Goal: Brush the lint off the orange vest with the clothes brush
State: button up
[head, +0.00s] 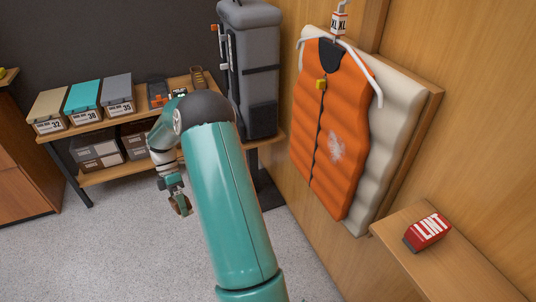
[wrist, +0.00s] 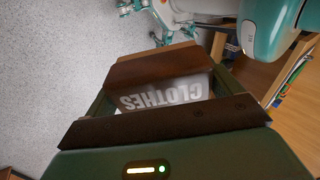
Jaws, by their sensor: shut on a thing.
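The orange vest (head: 338,120) hangs on a white hanger on the wood wall at the right, in front of a pale quilted panel. A whitish lint patch (head: 337,147) shows on its right half. A yellow tag (head: 321,84) is near its zip. My gripper (head: 181,203) is left of and well away from the vest, low above the floor. In the wrist view its brown jaws (wrist: 165,98) are shut on a grey thing lettered CLOTHES, the clothes brush (wrist: 165,94). Its bristles are hidden.
A red box with white lettering (head: 428,232) lies on a wooden ledge (head: 450,265) below the vest. A grey backpack (head: 250,70) stands between the vest and a shelf (head: 115,167) with labelled boxes. Open carpet (head: 105,250) lies at lower left.

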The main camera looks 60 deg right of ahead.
jog(key=s+d+r+n+g+h, duration=0.2)
jog(key=s+d+n+g+h, duration=0.25)
jog(key=s+d, duration=0.2)
jog(key=s+d+r+n+g+h, duration=0.3)
jog(key=s+d+n, duration=0.2)
jog(key=s+d, duration=0.15)
jog(key=n+h, duration=0.5)
jog(key=h, duration=0.4)
send_near(339, 153)
jog(key=w+d+f, duration=0.2)
jog(key=w, duration=0.4)
jog(key=shift+g, duration=0.45)
jog(key=shift+w+d+f+x, duration=0.1)
jog(key=shift+x, duration=0.95)
jog(key=shift+w+d+f+x, duration=0.1)
jog(key=shift+x, duration=1)
jog(key=shift+w+d+x, duration=0.1)
jog(key=shift+x, duration=0.95)
jog(key=shift+x, duration=1.35)
jog(key=shift+w, duration=0.1)
jog(key=shift+m, duration=0.25)
jog(key=shift+s+a, duration=1.6)
jog(key=shift+s, duration=0.3)
jog(key=shift+s+a, duration=1.6)
jog(key=shift+s, duration=0.3)
jog(key=shift+r, duration=1)
jog(key=shift+w+d, duration=1.25)
jog(key=shift+w, duration=0.05)
